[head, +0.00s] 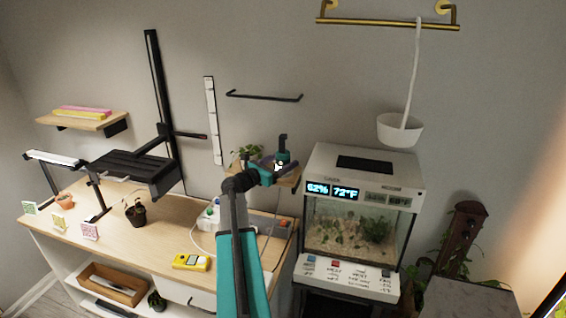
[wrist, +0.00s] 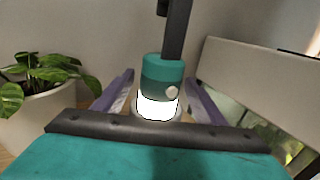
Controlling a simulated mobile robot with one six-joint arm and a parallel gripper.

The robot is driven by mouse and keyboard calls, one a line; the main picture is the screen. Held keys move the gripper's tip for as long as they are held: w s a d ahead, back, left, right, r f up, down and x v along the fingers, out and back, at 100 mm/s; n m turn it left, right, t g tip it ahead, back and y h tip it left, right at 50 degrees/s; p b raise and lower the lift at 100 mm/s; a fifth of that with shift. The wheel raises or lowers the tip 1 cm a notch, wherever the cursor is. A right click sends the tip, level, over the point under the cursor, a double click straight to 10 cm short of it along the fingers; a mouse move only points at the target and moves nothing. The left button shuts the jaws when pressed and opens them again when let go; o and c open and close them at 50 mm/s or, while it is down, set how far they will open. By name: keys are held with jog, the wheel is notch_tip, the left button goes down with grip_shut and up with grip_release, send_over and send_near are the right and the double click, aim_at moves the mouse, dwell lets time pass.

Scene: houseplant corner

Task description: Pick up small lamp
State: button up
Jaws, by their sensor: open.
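The small lamp (wrist: 160,88) has a teal top, a round pale knob and a glowing white lower part. In the wrist view it stands upright in the middle. In the head view the lamp (head: 283,157) is on a small wooden shelf (head: 291,181), partly hidden by my gripper (head: 279,167). My gripper (wrist: 160,80) is open, with one purple-grey finger on each side of the lamp. Gaps show between the lamp and both fingers. The lamp's base is partly hidden by the dark edge of my gripper.
A potted plant (wrist: 38,100) stands close on the left. A white-topped terrarium (head: 365,168) is close on the right. A dark upright bar (wrist: 178,30) rises at the lamp. Below is a wooden bench (head: 120,235) with a yellow device (head: 191,262) and pots.

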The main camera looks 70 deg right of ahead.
aim_at(278, 156)
jog(key=c, duration=1.3)
jog(key=shift+r, duration=0.15)
jog(key=shift+r+b, duration=0.85)
jog(key=shift+r, duration=0.45)
jog(key=shift+a+r, duration=0.1)
jog(key=shift+r, duration=0.25)
jog(key=s+a+b, duration=0.1)
jog(key=a, duration=0.4)
jog(key=s+a+r+b, duration=0.1)
jog(key=s+a+b, duration=0.1)
jog(key=a, duration=0.3)
jog(key=s+a+b, duration=0.1)
jog(key=s+a, duration=0.1)
jog(key=a, duration=0.3)
jog(key=shift+r+b, duration=0.2)
jog(key=shift+b, duration=0.1)
jog(key=shift+d, duration=0.1)
